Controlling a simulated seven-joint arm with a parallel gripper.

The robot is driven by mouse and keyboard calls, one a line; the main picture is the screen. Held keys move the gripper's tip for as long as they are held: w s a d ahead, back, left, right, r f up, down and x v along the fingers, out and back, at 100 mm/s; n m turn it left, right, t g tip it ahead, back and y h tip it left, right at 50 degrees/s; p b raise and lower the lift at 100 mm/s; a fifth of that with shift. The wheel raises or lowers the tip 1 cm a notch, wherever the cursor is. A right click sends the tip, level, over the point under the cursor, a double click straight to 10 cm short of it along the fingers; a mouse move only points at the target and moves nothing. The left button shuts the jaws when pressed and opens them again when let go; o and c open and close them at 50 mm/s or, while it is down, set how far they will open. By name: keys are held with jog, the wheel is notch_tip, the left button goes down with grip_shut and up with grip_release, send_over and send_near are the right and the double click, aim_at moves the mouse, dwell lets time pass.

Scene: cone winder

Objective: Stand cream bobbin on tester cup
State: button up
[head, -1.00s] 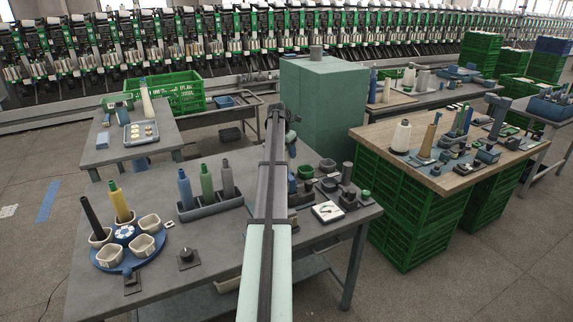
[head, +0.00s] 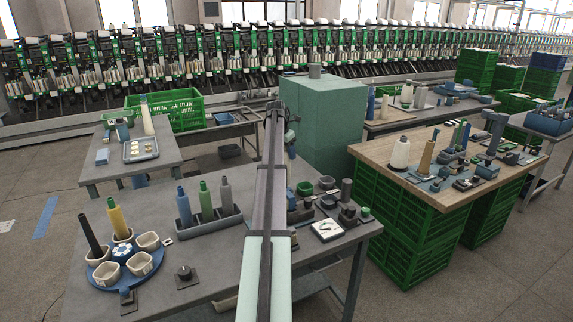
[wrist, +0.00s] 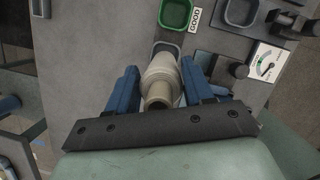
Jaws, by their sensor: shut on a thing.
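The cream bobbin (wrist: 160,88) is between the two blue fingers of my gripper (wrist: 163,74) in the wrist view. My gripper is shut on it, and its near end points at the camera. A small cup with a pale rim (wrist: 165,47) shows just beyond the bobbin's far end and is partly hidden by it. I cannot tell whether the two touch, or whether this is the tester cup. A white dial gauge (wrist: 268,63) lies to the right; it also shows in the head view (head: 327,231). In the head view my gripper (head: 291,152) is small above the table, and the bobbin is not clearly visible.
A green cup (wrist: 176,13) beside a GOOD label and a grey cup (wrist: 240,12) lie beyond the bobbin. A dark post (wrist: 238,71) stands close right of the fingers. In the head view, a rack (head: 211,224) of coloured tubes and a blue turntable (head: 153,260) stand left.

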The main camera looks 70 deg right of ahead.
jog(key=shift+r, duration=8.3)
jog(key=shift+s+f+m+g+y, duration=0.2)
jog(key=shift+s+f+m, duration=0.55)
jog(key=shift+s+f, duration=2.35)
jog(key=shift+s+f+m+g+y, duration=0.15)
jog(key=shift+s+f+m, duration=0.55)
jog(key=shift+s+f, duration=2.4)
jog(key=shift+s+f+m+g+y, duration=0.2)
jog(key=shift+s+f+m, duration=0.55)
jog(key=shift+s+f, duration=2.35)
jog(key=shift+s+r, duration=0.1)
jog(key=shift+s, duration=0.55)
jog(key=shift+f, duration=1.1)
